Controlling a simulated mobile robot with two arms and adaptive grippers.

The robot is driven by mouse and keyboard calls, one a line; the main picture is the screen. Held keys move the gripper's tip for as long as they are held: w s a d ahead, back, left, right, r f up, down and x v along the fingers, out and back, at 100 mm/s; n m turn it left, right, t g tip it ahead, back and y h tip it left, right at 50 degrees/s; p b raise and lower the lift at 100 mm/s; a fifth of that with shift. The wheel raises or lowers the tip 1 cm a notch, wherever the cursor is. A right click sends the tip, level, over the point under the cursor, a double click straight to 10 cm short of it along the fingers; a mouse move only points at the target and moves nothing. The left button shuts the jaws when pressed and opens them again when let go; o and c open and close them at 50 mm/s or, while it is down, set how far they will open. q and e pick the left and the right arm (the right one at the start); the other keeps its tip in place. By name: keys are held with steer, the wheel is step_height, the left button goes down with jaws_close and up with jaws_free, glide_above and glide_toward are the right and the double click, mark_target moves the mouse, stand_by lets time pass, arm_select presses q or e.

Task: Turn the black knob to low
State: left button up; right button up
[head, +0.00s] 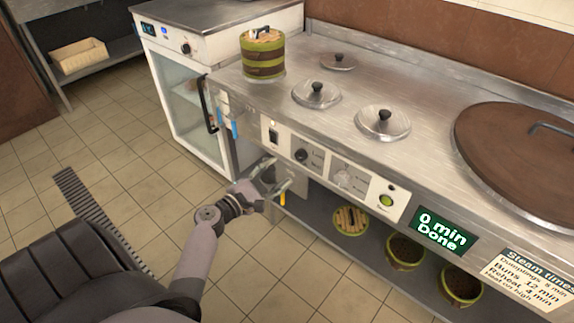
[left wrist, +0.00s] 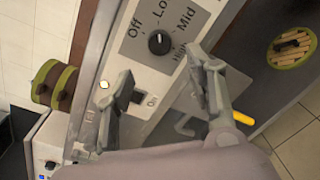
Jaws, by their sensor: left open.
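The black knob (head: 301,155) sits on a pale control plate on the front of the steel counter. In the left wrist view the knob (left wrist: 159,43) has the words Off, Low, Mid and High around it, partly cut off or covered. A small light mark shows on the knob, but I cannot tell for certain which word it points at. My left gripper (head: 267,180) is open and empty, below and left of the knob in the head view. In the left wrist view its fingers (left wrist: 154,80) are spread, with the knob beyond them, not touched. My right gripper is not in view.
A black switch (head: 273,136) is left of the knob; a pale knob (head: 343,179) and green button (head: 386,200) are right. A green display (head: 444,231) reads "0 min Done". A steamer basket (head: 263,60) stands on the counter.

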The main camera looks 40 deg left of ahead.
arm_select(q)
steer(key=s, duration=0.4)
steer(key=shift+a+r, duration=0.1)
steer(key=shift+a, duration=0.1)
stand_by(0.3)
steer(key=s+d+f+m+g+h, duration=0.3)
steer(key=d+f+m+g, duration=0.2)
steer(key=d+f+m, duration=0.5)
steer(key=s+d+f+m+g+y, duration=0.1)
steer(key=s+d+f+m+g, duration=0.6)
steer(key=s+d+f+m, duration=0.3)
steer(key=s+a+f+m+g+y+p, duration=0.2)
steer(key=s+f+p, duration=0.3)
steer(key=s+p, duration=0.4)
steer(key=s+a+f+m+g+y+p, duration=0.1)
steer(key=s+f+m+p, duration=0.4)
steer(key=s, duration=1.2)
steer(key=a+g+p, duration=0.1)
steer(key=p, duration=0.3)
steer(key=shift+s+a+y, duration=0.15)
steer(key=shift+s+y, duration=0.25)
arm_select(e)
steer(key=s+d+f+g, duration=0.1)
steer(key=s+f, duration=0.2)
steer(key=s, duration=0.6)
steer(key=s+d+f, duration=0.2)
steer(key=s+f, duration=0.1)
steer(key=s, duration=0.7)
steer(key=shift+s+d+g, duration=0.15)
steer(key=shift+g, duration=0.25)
